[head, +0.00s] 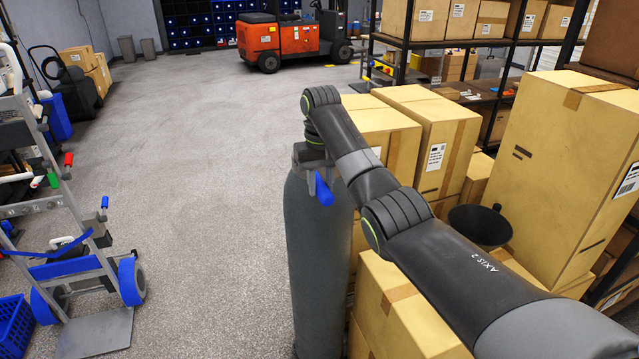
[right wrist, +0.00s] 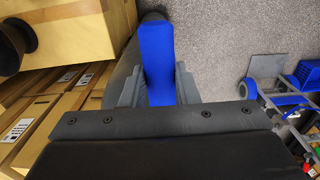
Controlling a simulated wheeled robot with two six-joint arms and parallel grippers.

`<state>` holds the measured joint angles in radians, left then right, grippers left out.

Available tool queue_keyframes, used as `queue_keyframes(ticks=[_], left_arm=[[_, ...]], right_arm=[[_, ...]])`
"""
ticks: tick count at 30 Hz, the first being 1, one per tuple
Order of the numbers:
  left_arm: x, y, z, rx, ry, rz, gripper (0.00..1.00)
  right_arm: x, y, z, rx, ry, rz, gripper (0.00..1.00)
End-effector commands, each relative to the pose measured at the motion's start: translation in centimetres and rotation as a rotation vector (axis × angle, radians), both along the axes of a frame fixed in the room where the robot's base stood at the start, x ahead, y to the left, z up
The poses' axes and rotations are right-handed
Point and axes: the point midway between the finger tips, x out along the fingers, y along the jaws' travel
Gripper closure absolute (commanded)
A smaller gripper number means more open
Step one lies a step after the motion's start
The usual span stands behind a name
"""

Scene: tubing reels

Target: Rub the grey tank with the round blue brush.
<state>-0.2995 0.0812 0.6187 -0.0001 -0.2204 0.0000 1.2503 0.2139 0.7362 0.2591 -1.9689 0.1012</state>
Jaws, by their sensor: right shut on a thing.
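The grey tank (head: 318,265) stands upright on the floor at the middle of the head view, beside stacked cartons. My right gripper (head: 315,172) is over the top of the tank, shut on the blue brush (head: 324,190). In the right wrist view the brush (right wrist: 157,50) shows as a long blue piece between the two grey fingers. The tank (right wrist: 127,72) shows dark behind it and partly hidden. I cannot tell whether the brush touches the tank. The tank's top is hidden by my gripper and arm. My left gripper is not in view.
Cartons (head: 445,135) are stacked close to the tank's right, with a black funnel-like object (head: 480,226) on them. A hand truck (head: 85,265) and blue crate (head: 14,325) stand at the left. An orange forklift (head: 275,40) is far back. The floor left of the tank is clear.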

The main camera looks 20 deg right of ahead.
Motion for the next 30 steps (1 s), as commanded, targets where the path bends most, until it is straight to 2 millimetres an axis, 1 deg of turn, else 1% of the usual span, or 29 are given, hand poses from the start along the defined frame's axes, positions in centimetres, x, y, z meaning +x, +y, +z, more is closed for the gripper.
queue_keyframes(ticks=[1, 3, 4, 5, 15, 18, 24, 30], left_arm=[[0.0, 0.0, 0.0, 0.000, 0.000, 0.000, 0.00], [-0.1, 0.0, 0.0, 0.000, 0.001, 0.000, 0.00], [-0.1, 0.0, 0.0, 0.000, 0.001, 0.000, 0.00], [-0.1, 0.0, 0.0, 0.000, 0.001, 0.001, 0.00], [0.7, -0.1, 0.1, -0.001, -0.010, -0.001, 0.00], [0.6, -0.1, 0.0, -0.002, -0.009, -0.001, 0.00], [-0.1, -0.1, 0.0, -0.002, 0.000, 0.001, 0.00], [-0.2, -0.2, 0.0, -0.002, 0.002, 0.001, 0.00]], right_arm=[[0.1, -0.1, 0.5, 0.000, -0.004, 0.000, 0.95], [0.2, -0.1, 2.6, 0.000, -0.008, 0.000, 0.95], [0.2, -0.1, 3.0, 0.000, -0.007, 0.000, 0.95], [0.2, -0.2, 3.0, 0.000, -0.005, 0.000, 0.95], [0.7, -0.6, 6.2, 0.000, -0.004, -0.002, 0.95], [0.8, -0.7, 7.0, 0.000, -0.004, -0.003, 0.95], [0.9, -0.9, 8.3, 0.000, -0.003, -0.004, 0.95], [0.9, -0.9, 8.5, 0.000, -0.002, -0.004, 0.95]])
